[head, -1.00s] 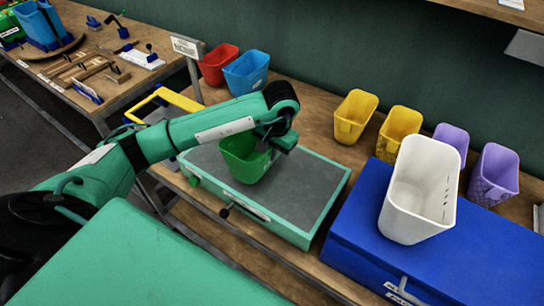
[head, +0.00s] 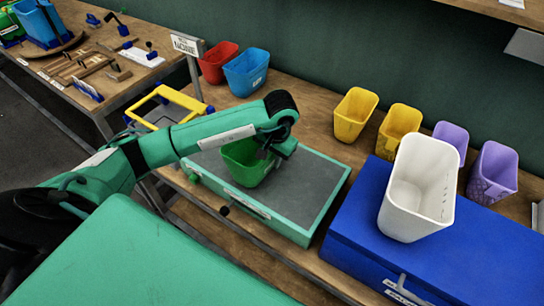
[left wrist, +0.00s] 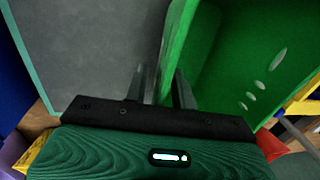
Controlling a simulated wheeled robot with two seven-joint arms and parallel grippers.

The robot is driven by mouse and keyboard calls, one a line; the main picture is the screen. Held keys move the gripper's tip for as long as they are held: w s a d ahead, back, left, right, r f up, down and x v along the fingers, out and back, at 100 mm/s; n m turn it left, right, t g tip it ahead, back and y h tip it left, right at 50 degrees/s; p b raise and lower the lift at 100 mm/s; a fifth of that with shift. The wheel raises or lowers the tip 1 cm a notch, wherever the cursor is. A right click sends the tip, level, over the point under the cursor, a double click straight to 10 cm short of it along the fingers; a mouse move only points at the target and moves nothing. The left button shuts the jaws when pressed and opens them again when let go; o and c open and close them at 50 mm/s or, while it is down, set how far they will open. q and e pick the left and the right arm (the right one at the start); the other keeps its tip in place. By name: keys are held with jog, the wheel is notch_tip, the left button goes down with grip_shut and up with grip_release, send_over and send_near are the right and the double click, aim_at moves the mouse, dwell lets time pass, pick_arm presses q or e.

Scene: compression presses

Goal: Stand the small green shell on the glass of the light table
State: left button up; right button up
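The small green shell (head: 243,166) is an open-topped tapered bin. It appears to stand upright on the grey glass (head: 300,190) of the light table, toward its left part. My left gripper (head: 266,152) is at the shell's right rim, pointing down. In the left wrist view, its two fingers (left wrist: 161,88) are on either side of the shell's wall (left wrist: 176,50), with a narrow gap between the left finger and the wall, so it looks open. The shell's base is partly hidden from the wrist view. My right gripper is in neither view.
A blue case (head: 440,262) stands right of the light table with a large white shell (head: 415,195) on it. Red (head: 215,64), blue (head: 246,72), yellow (head: 354,115) and purple (head: 492,173) shells stand along the back. The glass right of the green shell is clear.

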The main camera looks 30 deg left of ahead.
pick_arm(q)
jog(key=shift+r, duration=0.45)
notch_tip(320, 180, up, 11)
jog(key=d+b, duration=0.1)
jog(key=b, duration=0.2)
jog(key=shift+d, duration=0.25)
jog(key=shift+r, duration=0.1)
jog(key=shift+s, duration=0.1)
